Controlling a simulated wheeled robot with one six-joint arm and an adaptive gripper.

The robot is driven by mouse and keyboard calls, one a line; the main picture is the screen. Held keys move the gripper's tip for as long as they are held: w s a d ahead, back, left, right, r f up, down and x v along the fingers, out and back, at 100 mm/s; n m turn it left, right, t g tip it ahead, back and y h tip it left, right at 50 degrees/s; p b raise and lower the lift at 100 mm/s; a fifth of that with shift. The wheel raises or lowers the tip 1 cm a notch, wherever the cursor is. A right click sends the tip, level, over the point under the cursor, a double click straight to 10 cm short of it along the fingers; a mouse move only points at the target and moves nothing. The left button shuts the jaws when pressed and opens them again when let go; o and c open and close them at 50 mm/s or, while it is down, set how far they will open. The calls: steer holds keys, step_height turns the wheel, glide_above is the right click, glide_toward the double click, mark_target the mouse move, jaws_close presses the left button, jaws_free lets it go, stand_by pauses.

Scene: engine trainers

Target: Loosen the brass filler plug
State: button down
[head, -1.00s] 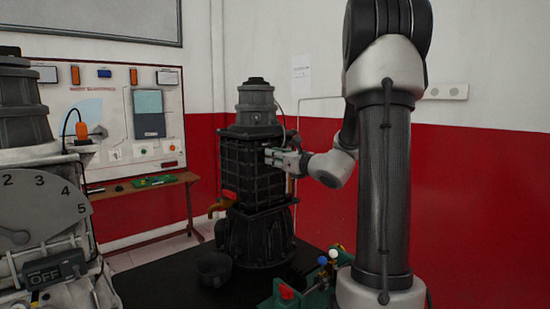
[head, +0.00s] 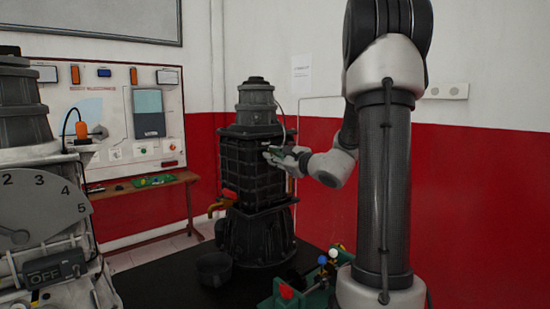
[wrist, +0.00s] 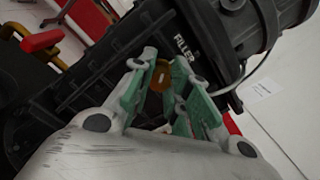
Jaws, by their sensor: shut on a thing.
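The brass filler plug (wrist: 160,76) shows in the wrist view between my green-padded fingers, below the white "FILLER" lettering on the black engine trainer (wrist: 110,50). My gripper (wrist: 163,82) is shut on the plug, one finger on each side. In the head view the gripper (head: 271,156) is at the upper right side of the black trainer (head: 255,180), and the plug cannot be made out there. How far the plug has turned cannot be told.
A brass tap with a red handle (head: 222,202) sticks out low on the trainer's left. A dark pot (head: 214,270) stands on the black table top (head: 165,285). A green fixture (head: 305,290) is at the front right. A grey trainer (head: 40,200) stands at left.

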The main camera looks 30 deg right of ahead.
steer(key=n, duration=1)
steer(key=shift+a, duration=0.15)
steer(key=shift+n, duration=0.5)
steer(key=shift+f, duration=0.1)
steer(key=c, duration=1.3)
jaws_free()
steer(key=shift+a, duration=0.1)
steer(key=s, duration=0.4)
steer(key=s+d, duration=0.1)
steer(key=s, duration=0.3)
steer(key=s+d, duration=0.1)
steer(key=s, duration=0.3)
steer(key=shift+d, duration=0.25)
